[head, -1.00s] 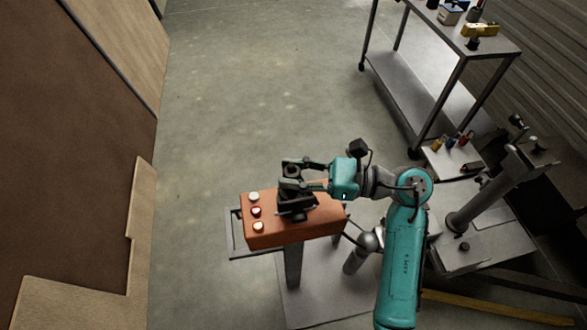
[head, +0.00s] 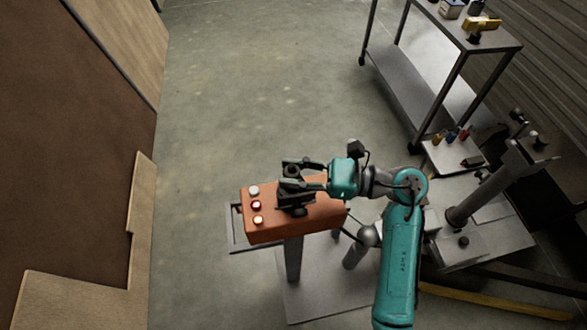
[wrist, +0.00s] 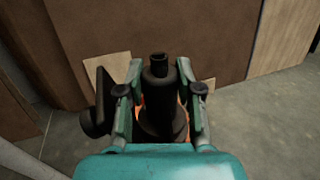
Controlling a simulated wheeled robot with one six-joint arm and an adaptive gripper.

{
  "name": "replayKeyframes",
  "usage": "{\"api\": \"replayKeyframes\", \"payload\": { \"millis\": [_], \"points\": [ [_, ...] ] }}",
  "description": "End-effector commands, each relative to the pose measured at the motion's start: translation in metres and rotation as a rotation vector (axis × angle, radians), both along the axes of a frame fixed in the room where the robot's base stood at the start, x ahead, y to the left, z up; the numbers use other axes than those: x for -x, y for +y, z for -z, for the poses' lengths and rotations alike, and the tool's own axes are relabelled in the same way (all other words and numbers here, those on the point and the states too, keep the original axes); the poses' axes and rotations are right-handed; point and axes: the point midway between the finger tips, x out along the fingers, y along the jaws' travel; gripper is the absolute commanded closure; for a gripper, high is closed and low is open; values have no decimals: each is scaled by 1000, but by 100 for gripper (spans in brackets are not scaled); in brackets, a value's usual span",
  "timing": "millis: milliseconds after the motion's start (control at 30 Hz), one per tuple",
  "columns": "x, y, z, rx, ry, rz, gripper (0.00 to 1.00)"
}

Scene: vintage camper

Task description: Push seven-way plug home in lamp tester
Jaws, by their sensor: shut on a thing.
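The lamp tester is an orange box (head: 262,230) on a grey stand, with three round lamps on its left end. The middle lamp (head: 257,205) looks red; the other two look pale. The seven-way plug is a black cylinder (wrist: 159,88), upright between my fingers in the wrist view. My gripper (head: 295,182) is over the top of the box and shut on the plug. Orange of the box shows behind the plug between the fingers. The plug's lower end is hidden, so I cannot tell how deep it sits.
A metal cart (head: 435,70) with tools on top stands at the back right. A small shelf with coloured tools (head: 450,150) is right of my arm. Brown wall panels (head: 70,150) fill the left side. Open concrete floor lies between them.

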Motion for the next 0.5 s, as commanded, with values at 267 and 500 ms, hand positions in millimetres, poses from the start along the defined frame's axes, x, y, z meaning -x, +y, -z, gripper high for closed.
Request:
{"api": "replayKeyframes", "payload": {
  "millis": [267, 500],
  "points": [
    [0, 0, 2, 0, 0, 0, 36],
    [1, -1, 2, 0, 1, -1, 36]
  ]
}}
